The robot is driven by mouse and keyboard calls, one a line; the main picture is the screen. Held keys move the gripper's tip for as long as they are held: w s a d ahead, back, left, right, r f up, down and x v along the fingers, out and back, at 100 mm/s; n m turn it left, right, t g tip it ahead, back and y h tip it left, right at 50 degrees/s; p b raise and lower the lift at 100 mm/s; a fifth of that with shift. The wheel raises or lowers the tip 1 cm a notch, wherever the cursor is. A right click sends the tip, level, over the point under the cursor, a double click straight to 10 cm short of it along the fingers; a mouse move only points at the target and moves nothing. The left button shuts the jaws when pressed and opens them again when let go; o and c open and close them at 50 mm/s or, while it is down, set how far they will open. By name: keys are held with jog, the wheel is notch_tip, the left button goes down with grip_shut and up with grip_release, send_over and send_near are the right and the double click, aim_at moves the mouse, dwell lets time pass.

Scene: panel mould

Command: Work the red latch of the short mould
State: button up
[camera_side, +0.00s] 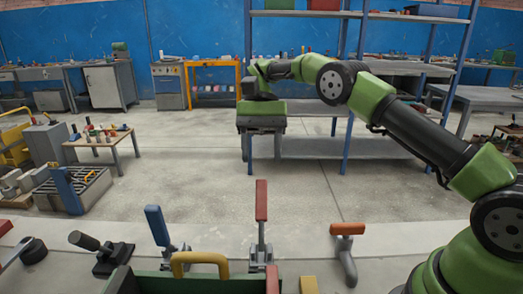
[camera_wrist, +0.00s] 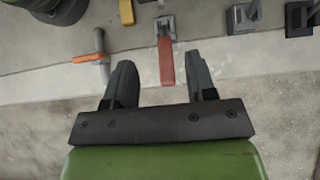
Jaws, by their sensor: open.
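A red-handled latch (camera_side: 261,202) stands upright on a grey metal base at the front middle of the side view. In the wrist view its red handle (camera_wrist: 166,62) lies between the lines of my fingers, close to the fingertips. My gripper (camera_side: 261,147) hangs above and behind the latch in the side view, with its fingers down. In the wrist view my gripper (camera_wrist: 158,65) is open and empty, with a finger on each side of the handle. I see no contact. A green mould (camera_side: 160,283) is cut off at the bottom edge; which mould the latch belongs to is unclear.
A blue-handled latch (camera_side: 157,226) stands to the left and a yellow handle (camera_side: 200,258) arches over the green mould. An orange-handled tool (camera_side: 347,229) is to the right, near a yellow block (camera_side: 308,284). A black clamp (camera_side: 97,248) is further left.

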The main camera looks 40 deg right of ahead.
aim_at(261, 195)
jog(key=shift+s+a, duration=0.1)
jog(key=shift+s, duration=0.05)
jog(key=c, duration=0.6)
jog(key=s+n+h, duration=0.1)
jog(key=n+h, duration=0.1)
jog(key=h, duration=0.1)
jog(key=s+a+r+n+t+h, duration=0.1)
jog(key=n+h, duration=0.1)
jog(key=n, duration=0.1)
jog(key=s+a+r+n+t+h, duration=0.1)
jog(key=n+h, duration=0.1)
jog(key=h, duration=0.1)
jog(key=shift+s+a+n+h, duration=0.1)
jog(key=shift+s+n+h, duration=0.2)
jog(key=shift+s, duration=0.1)
grip_shut()
jog(key=s+a+r+n+t+h, duration=0.25)
jog(key=a+n+t, duration=0.25)
jog(key=n+t, duration=0.4)
jog(key=shift+n+g+y, duration=0.4)
jog(key=shift+n+y, duration=0.05)
jog(key=shift+n, duration=0.25)
jog(key=x, duration=1.3)
jog(key=shift+d+f, duration=0.2)
jog(key=shift+d, duration=0.15)
